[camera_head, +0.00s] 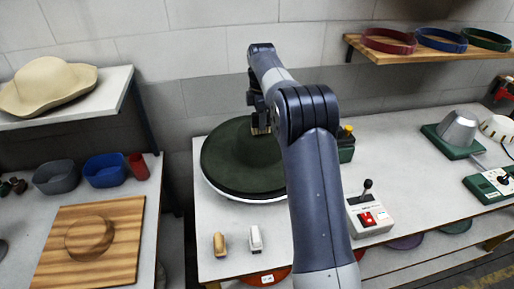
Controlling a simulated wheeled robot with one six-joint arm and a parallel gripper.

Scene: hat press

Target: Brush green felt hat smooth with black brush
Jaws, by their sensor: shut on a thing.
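The green felt hat (232,160) lies on a round white-rimmed stand on the middle table, its wide dark brim covering most of it. My gripper (259,112) is over the hat's far right part, mostly hidden by my own arm. It is shut on the black brush (260,128), of which only a small dark and tan piece shows. The brush is at or just above the felt; I cannot tell whether it touches.
A tan-topped brush (219,244) and a pale brush (255,239) stand at the table's front. A control box (369,217) with a lever and red switch is to the right. Left are a wooden board (125,217), bowls (104,170) and a cream hat (48,86) on a shelf.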

